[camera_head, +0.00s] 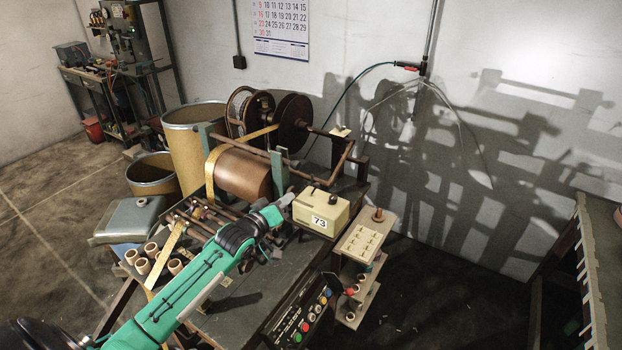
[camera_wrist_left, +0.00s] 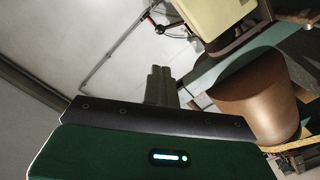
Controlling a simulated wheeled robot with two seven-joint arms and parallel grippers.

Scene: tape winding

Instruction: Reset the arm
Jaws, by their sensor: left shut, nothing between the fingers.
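My left arm comes in from the lower left in the head view and reaches over the machine table. Its gripper (camera_head: 285,201) is shut and empty, near the left side of the cream box marked 73 (camera_head: 322,212). In the left wrist view the closed fingers (camera_wrist_left: 161,86) show as a grey block, with nothing held. The copper-brown drum (camera_head: 243,173) of the winding machine lies behind the gripper in the head view. It also shows at the right of the left wrist view (camera_wrist_left: 255,103). My right gripper is not in view.
A control panel with coloured buttons (camera_head: 306,325) is at the table's front. A cream stand (camera_head: 362,242) is to its right. Several small tape cores (camera_head: 143,265) sit at the table's left. Large drums (camera_head: 190,135) stand behind. A shelf edge (camera_head: 590,270) is at far right.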

